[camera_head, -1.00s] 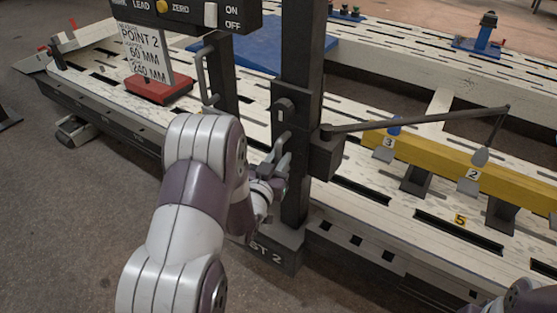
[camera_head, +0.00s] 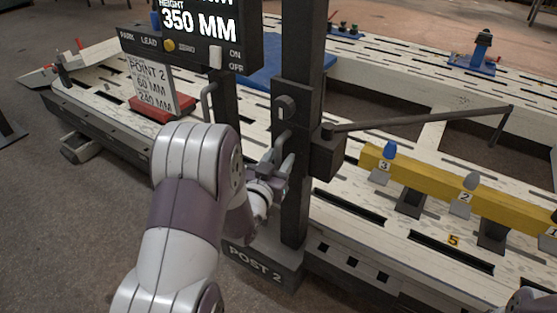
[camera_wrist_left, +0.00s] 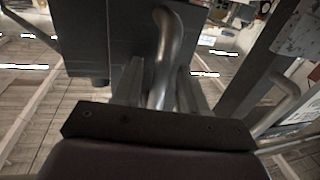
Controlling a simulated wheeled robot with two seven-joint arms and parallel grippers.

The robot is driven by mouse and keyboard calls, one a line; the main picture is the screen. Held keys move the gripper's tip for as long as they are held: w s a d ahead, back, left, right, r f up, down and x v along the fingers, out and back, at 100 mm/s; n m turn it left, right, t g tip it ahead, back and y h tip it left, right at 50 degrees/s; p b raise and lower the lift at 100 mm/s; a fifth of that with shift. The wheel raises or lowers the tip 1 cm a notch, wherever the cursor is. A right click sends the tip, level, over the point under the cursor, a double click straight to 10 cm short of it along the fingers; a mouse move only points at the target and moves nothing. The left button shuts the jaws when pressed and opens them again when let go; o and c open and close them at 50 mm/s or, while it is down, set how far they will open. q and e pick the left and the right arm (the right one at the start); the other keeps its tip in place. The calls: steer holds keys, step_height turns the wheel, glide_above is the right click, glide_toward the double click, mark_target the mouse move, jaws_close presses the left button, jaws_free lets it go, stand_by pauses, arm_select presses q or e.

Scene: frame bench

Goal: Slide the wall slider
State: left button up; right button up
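The wall slider is a dark carriage (camera_head: 326,152) on the upright of post 2 (camera_head: 292,215), with a long thin pointer arm (camera_head: 420,119) reaching right. The pointer's hanging tip (camera_head: 497,130) is above the yellow beam. A grey metal handle (camera_head: 284,106) is on the post side facing my arm. My left gripper (camera_head: 277,160) is at this handle, just left of the post. In the left wrist view the curved handle (camera_wrist_left: 166,45) passes between the two fingers (camera_wrist_left: 160,88), which look closed around it. My right gripper is not in view.
A dark display box (camera_head: 215,35) reading a height of 350 MM overhangs at upper left. A sign on a red base (camera_head: 160,107) reads point 2, 60 MM, 240 MM. The yellow beam (camera_head: 420,185) carries numbered pegs, one blue (camera_head: 389,150).

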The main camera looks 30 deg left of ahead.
arm_select(q)
steer(key=shift+s, duration=0.1)
steer(key=s+d+p, duration=0.1)
steer(key=s, duration=1.1)
steer(key=shift+s+d, duration=0.2)
steer(key=shift+d, duration=0.1)
